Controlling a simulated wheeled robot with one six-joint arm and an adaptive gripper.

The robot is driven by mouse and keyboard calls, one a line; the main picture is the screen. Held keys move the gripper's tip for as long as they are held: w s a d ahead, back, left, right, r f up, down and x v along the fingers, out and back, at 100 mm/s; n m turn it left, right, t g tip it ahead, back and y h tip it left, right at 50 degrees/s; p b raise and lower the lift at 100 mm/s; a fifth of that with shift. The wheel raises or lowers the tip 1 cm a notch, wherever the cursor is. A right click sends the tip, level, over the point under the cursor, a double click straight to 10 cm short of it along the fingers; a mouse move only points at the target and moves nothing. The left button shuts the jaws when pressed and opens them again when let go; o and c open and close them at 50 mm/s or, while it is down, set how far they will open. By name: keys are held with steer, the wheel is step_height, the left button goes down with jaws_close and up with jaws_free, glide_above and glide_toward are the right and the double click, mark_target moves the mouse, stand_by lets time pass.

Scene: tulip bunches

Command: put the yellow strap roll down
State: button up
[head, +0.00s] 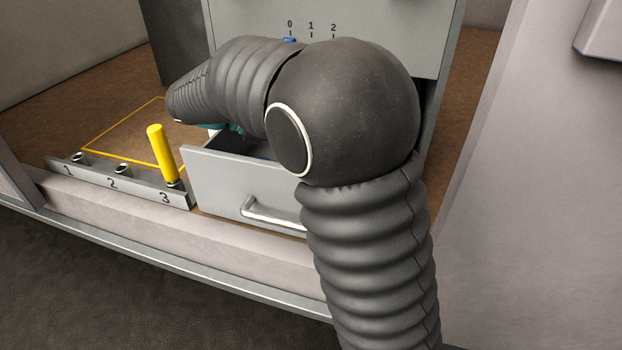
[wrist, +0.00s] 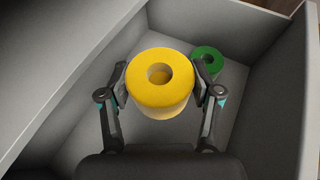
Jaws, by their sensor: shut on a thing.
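The yellow strap roll (wrist: 158,84) is a thick ring with a round hole. In the wrist view it sits between the two fingers of my gripper (wrist: 160,90), which is shut on it. The roll is inside or just above the open grey drawer (wrist: 75,155); I cannot tell whether it touches the drawer floor. In the head view the drawer (head: 225,180) is pulled out, and my arm hides the roll and most of the gripper.
A green roll (wrist: 207,62) lies in the drawer behind the right finger. In the head view a yellow cylinder (head: 162,153) stands at slot 3 of a numbered rack (head: 130,182). A yellow-outlined area (head: 125,135) on the brown surface looks clear.

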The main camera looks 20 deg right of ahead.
steer(key=shift+f, duration=0.8)
steer(key=x, duration=0.7)
steer(key=b+x, duration=0.1)
steer(key=x, duration=0.3)
steer(key=shift+f, duration=0.5)
steer(key=x, duration=0.2)
steer(key=f+x, duration=0.1)
steer(key=x, duration=0.1)
steer(key=shift+f, duration=0.1)
steer(key=shift+s+f, duration=0.1)
steer(key=shift+f, duration=0.05)
steer(key=o, duration=1)
